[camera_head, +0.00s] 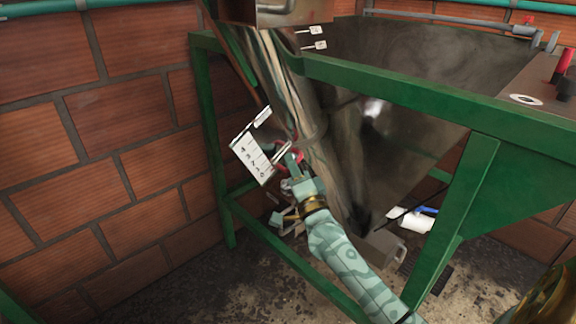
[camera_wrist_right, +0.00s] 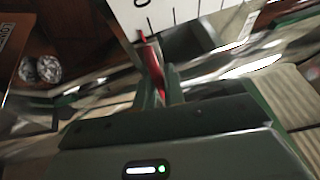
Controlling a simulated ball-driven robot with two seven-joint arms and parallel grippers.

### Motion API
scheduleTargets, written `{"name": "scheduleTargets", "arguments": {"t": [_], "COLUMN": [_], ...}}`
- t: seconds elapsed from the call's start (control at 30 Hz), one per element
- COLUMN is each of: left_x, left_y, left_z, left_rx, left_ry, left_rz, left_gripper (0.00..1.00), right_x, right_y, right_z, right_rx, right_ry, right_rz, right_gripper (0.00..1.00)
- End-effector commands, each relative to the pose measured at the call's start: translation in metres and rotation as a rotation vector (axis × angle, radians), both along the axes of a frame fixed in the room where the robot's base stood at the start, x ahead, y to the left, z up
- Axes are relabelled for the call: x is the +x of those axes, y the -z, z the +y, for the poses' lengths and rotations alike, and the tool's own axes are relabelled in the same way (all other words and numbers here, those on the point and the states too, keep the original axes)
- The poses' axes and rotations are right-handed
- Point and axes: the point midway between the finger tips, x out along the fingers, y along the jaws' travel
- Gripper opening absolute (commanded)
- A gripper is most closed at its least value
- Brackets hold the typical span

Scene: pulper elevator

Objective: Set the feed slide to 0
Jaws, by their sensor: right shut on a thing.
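The feed slide's white scale plate (camera_head: 251,157) is fixed by the sloping metal chute, its figures running down to 0 at the lower end. My right gripper (camera_head: 291,166) is beside the plate's lower right side, shut on the red slide handle (camera_head: 281,147). In the right wrist view the red handle (camera_wrist_right: 152,62) stands between the fingers of the gripper (camera_wrist_right: 159,92), below the scale plate (camera_wrist_right: 180,12). A figure that looks like 0 shows near the handle, at the plate's top edge. The exact reading cannot be told. My left gripper is not in view.
A green steel frame (camera_head: 395,88) surrounds the large metal hopper (camera_head: 400,140), with posts close to my right arm. A brick wall (camera_head: 110,150) stands at the left. A grey bin-like thing (camera_head: 381,249) and a white roll-like object (camera_head: 411,219) lie low behind my arm.

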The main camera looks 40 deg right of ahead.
Motion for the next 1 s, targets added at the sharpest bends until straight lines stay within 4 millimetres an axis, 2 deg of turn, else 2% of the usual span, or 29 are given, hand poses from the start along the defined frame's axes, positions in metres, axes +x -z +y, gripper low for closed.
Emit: {"name": "scheduleTargets", "arguments": {"t": [0.07,0.1,0.13,0.63,0.77,1.0], "left_x": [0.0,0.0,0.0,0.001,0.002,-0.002], "left_y": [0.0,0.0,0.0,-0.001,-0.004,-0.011], "left_z": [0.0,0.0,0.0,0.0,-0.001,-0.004], "left_rx": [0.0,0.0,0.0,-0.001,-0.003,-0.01], "left_ry": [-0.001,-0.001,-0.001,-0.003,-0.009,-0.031], "left_rz": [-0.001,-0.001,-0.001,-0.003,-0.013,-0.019], "left_gripper": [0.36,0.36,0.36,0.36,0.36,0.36], "right_x": [-0.001,-0.001,-0.001,-0.006,-0.025,-0.084], "right_y": [0.006,0.006,0.006,0.005,0.012,0.033], "right_z": [-0.001,0.0,0.0,0.001,0.007,0.025], "right_rx": [0.004,0.004,0.004,0.003,0.002,0.002], "right_ry": [0.001,0.001,0.001,0.0,-0.001,-0.002], "right_rz": [0.012,0.012,0.013,0.009,0.01,0.011], "right_gripper": [0.0,0.14,0.2,0.2,0.2,0.2]}}
